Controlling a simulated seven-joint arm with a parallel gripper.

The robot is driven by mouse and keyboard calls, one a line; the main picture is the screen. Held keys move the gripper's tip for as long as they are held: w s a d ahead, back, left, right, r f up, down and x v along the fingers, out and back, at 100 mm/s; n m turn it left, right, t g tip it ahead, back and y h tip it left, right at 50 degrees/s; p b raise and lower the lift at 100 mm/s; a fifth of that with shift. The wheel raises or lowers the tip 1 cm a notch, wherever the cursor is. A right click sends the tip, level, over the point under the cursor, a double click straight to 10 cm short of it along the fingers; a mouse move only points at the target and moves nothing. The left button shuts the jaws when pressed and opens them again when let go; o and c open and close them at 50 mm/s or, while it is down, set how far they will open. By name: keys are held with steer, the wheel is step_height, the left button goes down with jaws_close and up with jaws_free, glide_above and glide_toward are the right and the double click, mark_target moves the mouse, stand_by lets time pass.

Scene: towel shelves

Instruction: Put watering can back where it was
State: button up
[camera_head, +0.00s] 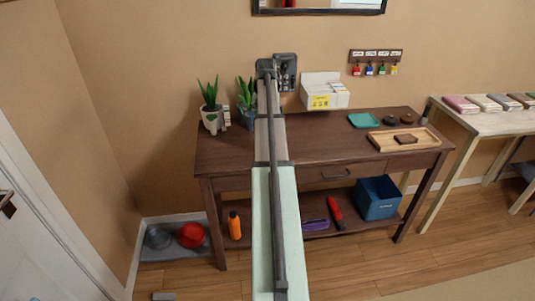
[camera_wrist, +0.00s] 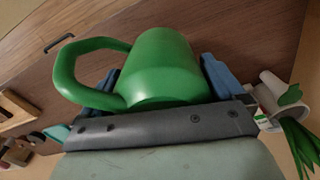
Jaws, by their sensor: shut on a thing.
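The watering can (camera_wrist: 165,68) is green, with a large loop handle on its left side in the wrist view. My gripper (camera_wrist: 163,82) is shut on it, with a blue finger on each side of its body. The can is seen over the brown table, and I cannot tell whether its base touches the top. In the head view my arm runs up over the table's left part and hides the can and most of the gripper. The brown table (camera_head: 310,145) has a drawer and a lower shelf.
A potted plant (camera_head: 211,108) stands at the table's left end, close to my gripper. A white box (camera_head: 322,95) is behind to the right. A wooden tray (camera_head: 380,141) and teal dish (camera_head: 363,120) lie at the right. The tabletop's front middle is clear.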

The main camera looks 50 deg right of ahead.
steer(key=shift+w+d, duration=0.1)
steer(key=shift+d, duration=0.7)
steer(key=shift+w+f+n, duration=0.1)
steer(key=shift+f+n, duration=0.05)
steer(key=shift+n, duration=0.35)
steer(key=shift+f, duration=4.85)
steer(key=shift+f, duration=0.1)
steer(key=o, duration=1.1)
step_height(320, 180, up, 12)
steer(key=shift+r, duration=0.15)
